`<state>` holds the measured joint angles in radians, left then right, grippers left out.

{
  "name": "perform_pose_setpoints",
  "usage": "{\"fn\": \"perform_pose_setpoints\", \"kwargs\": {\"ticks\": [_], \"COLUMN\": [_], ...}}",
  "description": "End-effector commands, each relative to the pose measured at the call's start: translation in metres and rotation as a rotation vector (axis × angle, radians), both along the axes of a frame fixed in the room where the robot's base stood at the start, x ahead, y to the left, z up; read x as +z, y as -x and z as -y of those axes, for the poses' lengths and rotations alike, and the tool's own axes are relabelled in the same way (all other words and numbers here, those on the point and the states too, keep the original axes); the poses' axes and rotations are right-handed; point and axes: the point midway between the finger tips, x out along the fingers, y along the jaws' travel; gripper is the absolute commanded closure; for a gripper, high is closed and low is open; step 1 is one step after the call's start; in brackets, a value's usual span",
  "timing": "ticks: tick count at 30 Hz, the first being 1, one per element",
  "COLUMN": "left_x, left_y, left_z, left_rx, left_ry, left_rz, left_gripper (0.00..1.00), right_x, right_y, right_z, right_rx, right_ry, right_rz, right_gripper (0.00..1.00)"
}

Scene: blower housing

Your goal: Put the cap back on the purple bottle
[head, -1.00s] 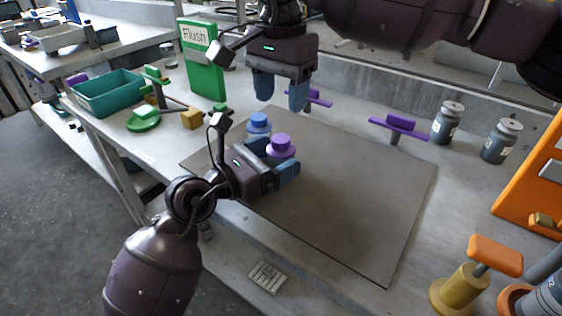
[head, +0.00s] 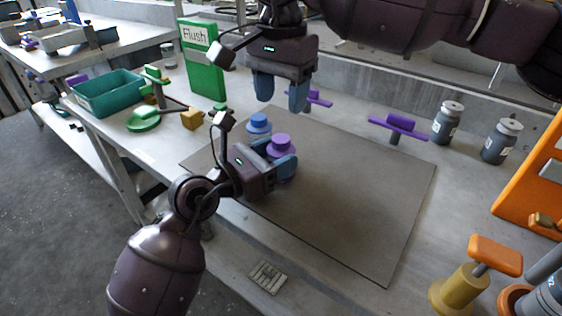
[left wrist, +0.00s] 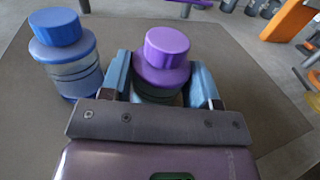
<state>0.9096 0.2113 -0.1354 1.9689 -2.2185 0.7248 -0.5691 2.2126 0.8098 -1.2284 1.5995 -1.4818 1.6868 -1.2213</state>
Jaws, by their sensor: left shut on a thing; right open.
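The purple bottle (head: 281,145) stands upright on the grey mat; its wide purple top carries a narrower purple knob-like cap. In the left wrist view the purple cap (left wrist: 167,45) sits on top; I cannot tell whether it is fully seated. My left gripper (head: 275,157) is shut around the bottle just below the purple top, one finger on each side. Its fingers also show in the left wrist view (left wrist: 161,85) and hide part of the body. My right gripper (head: 280,92) is open and empty, above and behind the bottles.
A blue-capped bottle (head: 258,125) stands close by on the mat (head: 350,200). Purple handled stands (head: 398,123) and grey jars (head: 447,122) are behind and right. A teal bin (head: 107,93) and green Flush panel (head: 202,60) are left. The mat's right half is clear.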

Motion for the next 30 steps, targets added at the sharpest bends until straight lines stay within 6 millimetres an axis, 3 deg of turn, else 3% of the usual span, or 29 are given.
{"fn": "perform_pose_setpoints", "kwargs": {"ticks": [5,24,30], "left_x": [0.000,0.000,0.000], "left_y": [0.000,0.000,0.000], "left_z": [0.000,0.000,0.000], "left_rx": [0.000,0.000,0.000], "left_ry": [0.000,0.000,0.000], "left_rz": [0.000,0.000,0.000], "left_gripper": [1.00,1.00,1.00], "right_x": [-0.011,0.001,0.001], "right_y": [0.004,0.000,0.000], "right_z": [-0.006,-0.003,-0.001], "right_rx": [0.041,0.905,1.097], "right_ry": [-0.028,-0.018,-0.004], "right_rz": [-0.029,0.006,0.004], "right_gripper": [0.44,0.44,0.44]}}
